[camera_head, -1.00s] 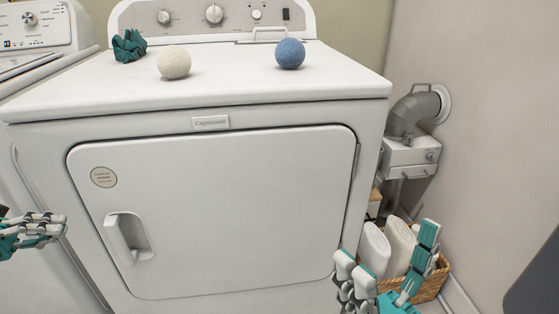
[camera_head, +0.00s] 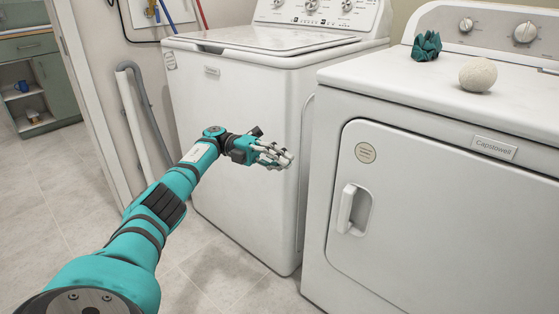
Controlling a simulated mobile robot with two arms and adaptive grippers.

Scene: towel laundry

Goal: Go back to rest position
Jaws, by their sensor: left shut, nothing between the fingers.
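My left arm reaches in from the lower left. Its gripper (camera_head: 275,156) is shut and empty, in front of the washer (camera_head: 238,125) near its right front edge. The dryer (camera_head: 440,205) stands at the right with its door closed, and the gripper is apart from the dryer's door handle (camera_head: 348,208). My right gripper is not in view.
A grey hose (camera_head: 146,110) hangs by the wall left of the washer. Tiled floor (camera_head: 60,190) is clear at the left, with a green cabinet (camera_head: 58,76) beyond the doorway.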

